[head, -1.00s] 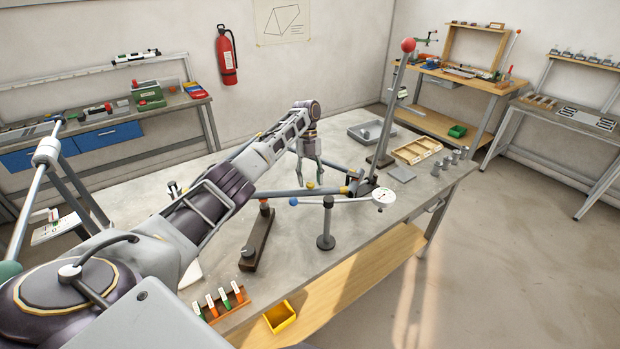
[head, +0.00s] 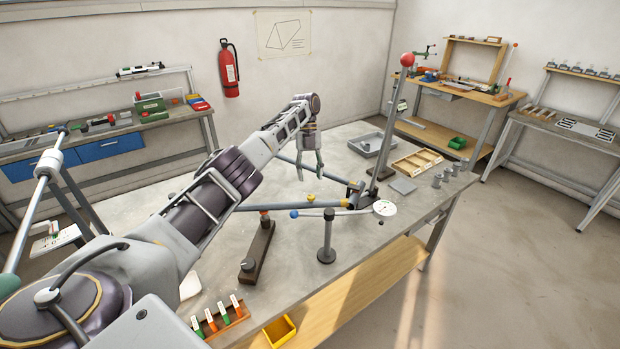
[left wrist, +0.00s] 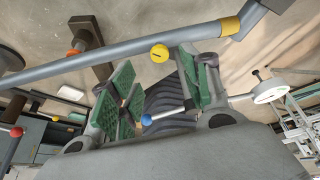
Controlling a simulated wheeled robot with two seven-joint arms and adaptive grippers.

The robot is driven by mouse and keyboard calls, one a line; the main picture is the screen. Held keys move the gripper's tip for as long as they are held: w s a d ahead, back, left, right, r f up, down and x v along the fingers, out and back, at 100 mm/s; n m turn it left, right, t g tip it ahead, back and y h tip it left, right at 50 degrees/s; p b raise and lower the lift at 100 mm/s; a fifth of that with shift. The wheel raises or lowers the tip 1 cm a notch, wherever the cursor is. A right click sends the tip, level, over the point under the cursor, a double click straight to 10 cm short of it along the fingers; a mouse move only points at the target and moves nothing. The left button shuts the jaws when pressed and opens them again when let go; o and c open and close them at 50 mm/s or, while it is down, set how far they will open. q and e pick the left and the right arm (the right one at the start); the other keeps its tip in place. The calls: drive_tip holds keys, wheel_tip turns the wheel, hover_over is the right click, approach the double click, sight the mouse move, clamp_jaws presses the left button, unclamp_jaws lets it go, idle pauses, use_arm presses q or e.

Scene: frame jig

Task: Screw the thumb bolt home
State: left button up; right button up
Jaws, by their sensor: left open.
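The thumb bolt has a small yellow head (head: 311,198) and stands on the blue-grey tube (head: 285,205) of the frame. In the left wrist view the yellow head (left wrist: 159,53) shows beside the tube (left wrist: 130,50), just past the gap between my fingers. My left gripper (head: 310,177) points down, open and empty, above the bolt and apart from it. Its green finger pads (left wrist: 157,80) are spread in the left wrist view. How far the bolt is screwed in cannot be told. My right gripper is not in view.
A dial gauge (head: 384,208) on a post (head: 327,236) has a blue-tipped rod close to the tube. A tall red-topped post (head: 390,125) stands behind. A dark clamp block (head: 257,252) lies at front left. A grey tray (head: 372,145) and wooden tray (head: 416,163) stand at the back.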

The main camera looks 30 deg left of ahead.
use_arm(q)
drive_tip(key=shift+w+a+r, duration=0.1)
drive_tip(key=shift+w+r, duration=0.05)
drive_tip(key=shift+r, duration=0.35)
